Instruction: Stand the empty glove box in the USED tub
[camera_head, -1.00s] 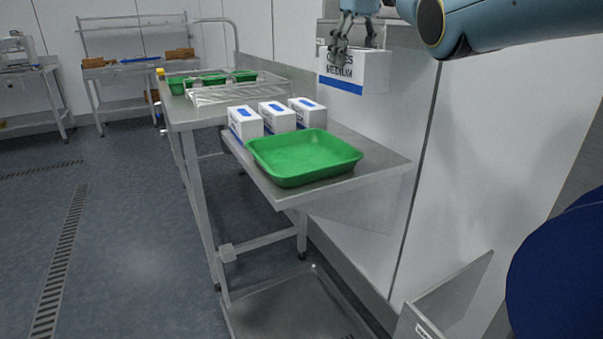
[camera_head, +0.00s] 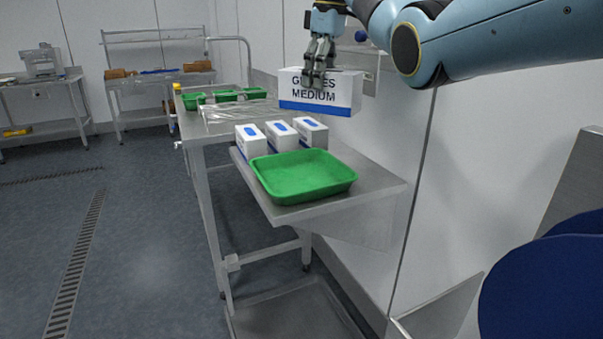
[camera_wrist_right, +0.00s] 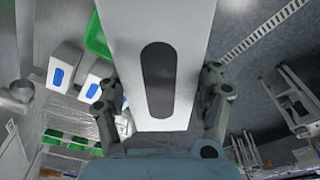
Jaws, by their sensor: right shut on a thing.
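My right gripper (camera_head: 318,78) is shut on a white glove box (camera_head: 312,98) with a blue lower band and the word MEDIUM. It holds the box in the air, above and behind the shelf. In the right wrist view the box (camera_wrist_right: 190,45) lies between the two fingers (camera_wrist_right: 163,105), and its oval slot is dark. A green tub (camera_head: 306,193) sits empty on the steel shelf (camera_head: 375,196). I can read no USED label on it. My left gripper is out of view.
Three white boxes with blue patches (camera_head: 281,137) stand in a row behind the green tub. Several green trays (camera_head: 240,96) and a wire rack stand on the table beyond. The wall is close on the right. A grey panel (camera_head: 440,310) is at lower right.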

